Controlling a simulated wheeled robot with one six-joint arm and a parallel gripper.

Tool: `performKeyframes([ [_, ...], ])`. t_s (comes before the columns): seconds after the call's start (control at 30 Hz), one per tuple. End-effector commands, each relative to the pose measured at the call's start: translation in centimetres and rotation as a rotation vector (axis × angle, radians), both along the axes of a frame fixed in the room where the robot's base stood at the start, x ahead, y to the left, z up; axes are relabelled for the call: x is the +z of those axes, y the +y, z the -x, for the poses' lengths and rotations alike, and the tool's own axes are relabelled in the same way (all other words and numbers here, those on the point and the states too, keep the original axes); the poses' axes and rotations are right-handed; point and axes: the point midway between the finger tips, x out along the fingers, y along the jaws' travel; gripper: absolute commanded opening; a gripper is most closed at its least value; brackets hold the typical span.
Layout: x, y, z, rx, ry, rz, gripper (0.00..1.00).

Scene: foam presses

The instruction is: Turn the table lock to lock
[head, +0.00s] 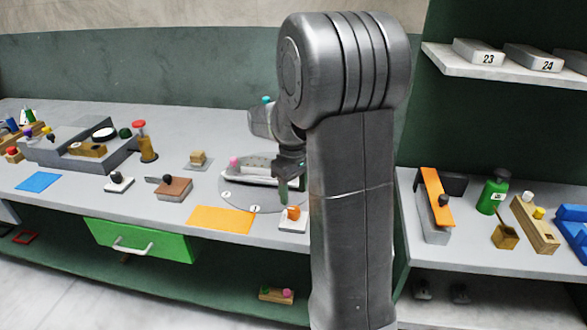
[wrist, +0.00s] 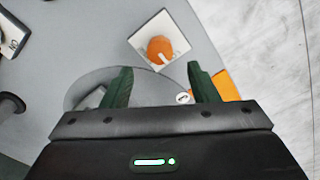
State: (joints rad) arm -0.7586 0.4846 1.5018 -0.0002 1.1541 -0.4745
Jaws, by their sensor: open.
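The table lock, an orange knob (head: 293,212) on a white square plate, sits at the table's front edge beside the round grey turntable (head: 240,202). In the wrist view the orange knob (wrist: 160,48) shows a white pointer mark and lies ahead of my fingertips. My gripper (head: 284,188) points down above and slightly behind the knob. In the wrist view my gripper (wrist: 158,80) has its two green fingers wide apart, with nothing between them. My arm hides part of the table just right of the lock.
An orange mat (head: 221,219) lies left of the lock, and a brown block (head: 173,189) stands farther left. A light grey tray-like piece (head: 255,165) rests on the turntable. A green drawer (head: 140,240) is below the tabletop. Another bench with several items stands right of my arm.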

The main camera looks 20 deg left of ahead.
Motion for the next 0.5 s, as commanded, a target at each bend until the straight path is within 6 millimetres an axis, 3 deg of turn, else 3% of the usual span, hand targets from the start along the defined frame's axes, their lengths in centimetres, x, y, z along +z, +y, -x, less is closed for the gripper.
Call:
performKeyframes([
  [0.2,5.0,0.0,0.0,0.000,-0.003,-0.002,0.54],
  [0.5,8.1,0.0,0.0,0.001,0.000,0.000,0.54],
])
